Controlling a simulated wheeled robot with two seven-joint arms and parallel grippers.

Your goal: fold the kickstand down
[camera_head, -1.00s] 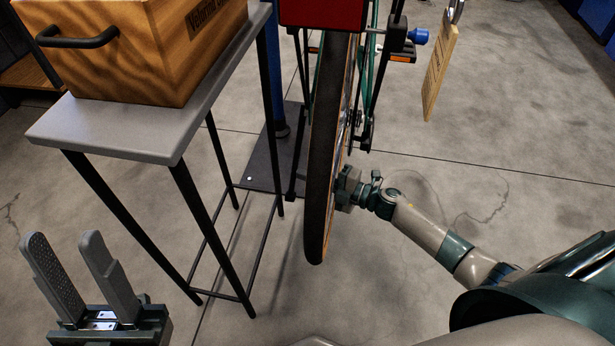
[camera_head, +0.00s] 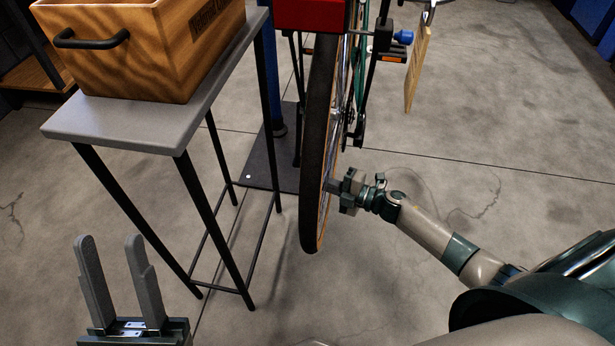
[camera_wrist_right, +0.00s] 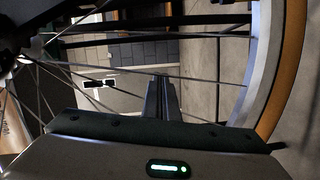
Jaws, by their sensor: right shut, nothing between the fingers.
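The bicycle's rear wheel (camera_head: 318,150) stands upright in the middle of the head view. A thin dark bar (camera_head: 297,130) hangs left of the wheel; I cannot tell whether it is the kickstand. My right gripper (camera_head: 331,186) is at the right side of the lower wheel, shut and empty, its fingertips close to the spokes. In the right wrist view its closed fingers (camera_wrist_right: 160,82) point past thin spokes and the tan-edged rim (camera_wrist_right: 284,70); contact is unclear. My left gripper (camera_head: 109,240) is open and empty at the lower left, away from the bicycle.
A grey-topped table (camera_head: 150,127) with thin black legs stands left of the wheel and carries a wooden box (camera_head: 150,60). A dark base plate (camera_head: 262,165) with a blue post lies behind. A wooden tag (camera_head: 417,70) hangs at right.

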